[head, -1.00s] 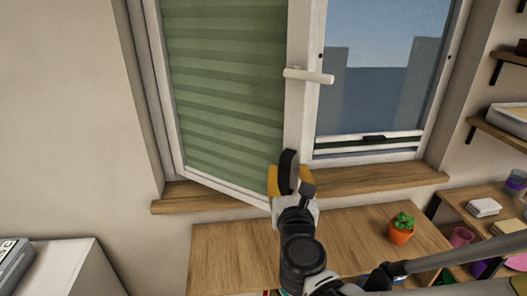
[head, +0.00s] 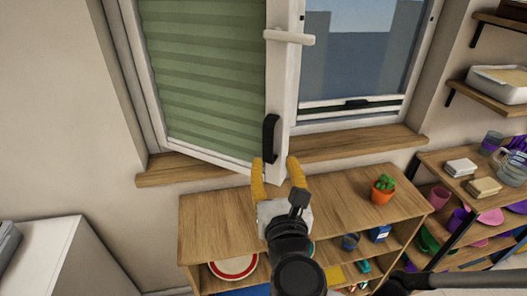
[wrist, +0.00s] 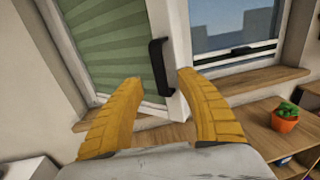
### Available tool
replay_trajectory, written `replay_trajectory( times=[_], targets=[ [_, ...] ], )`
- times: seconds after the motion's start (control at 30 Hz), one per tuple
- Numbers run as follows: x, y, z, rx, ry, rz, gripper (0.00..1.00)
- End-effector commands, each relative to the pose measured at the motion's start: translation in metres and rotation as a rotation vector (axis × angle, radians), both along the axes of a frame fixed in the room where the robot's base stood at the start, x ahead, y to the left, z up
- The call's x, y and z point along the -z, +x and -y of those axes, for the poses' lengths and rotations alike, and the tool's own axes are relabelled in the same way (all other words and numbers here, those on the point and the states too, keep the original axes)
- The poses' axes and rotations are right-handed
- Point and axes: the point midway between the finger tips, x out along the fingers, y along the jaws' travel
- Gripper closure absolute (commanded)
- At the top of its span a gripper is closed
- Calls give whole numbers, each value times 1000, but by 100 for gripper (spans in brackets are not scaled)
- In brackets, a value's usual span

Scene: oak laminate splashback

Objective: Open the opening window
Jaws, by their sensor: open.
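The opening window (head: 205,85) is the left sash with a green pleated blind. It stands ajar, its right edge swung out into the room over the sill. A black pull handle (head: 269,138) sits low on its white right-hand frame, and a white lever handle (head: 289,37) points right higher up. My gripper (head: 275,172), with yellow fingers, is open and empty just below the black handle in the head view. In the wrist view the black handle (wrist: 160,66) shows beyond and between the fingertips (wrist: 160,80); I see no contact.
A wooden sill (head: 325,146) runs under the window. Below it stands a wooden shelf unit (head: 225,212) with a potted cactus (head: 382,190) on top. The right pane (head: 352,55) has a separate sliding frame. Shelves with dishes are at right, and a white cabinet (head: 60,255) is at lower left.

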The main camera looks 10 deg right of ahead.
Motion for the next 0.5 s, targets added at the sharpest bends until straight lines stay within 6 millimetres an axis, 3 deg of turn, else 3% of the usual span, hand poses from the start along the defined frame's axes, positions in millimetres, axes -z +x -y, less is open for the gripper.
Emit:
replay_trajectory(
  times=[0.2,0.5],
  targets=[
    [0,-15,-2,0,0,0,57],
    [0,-17,-2,1,0,0,57]
  ],
)
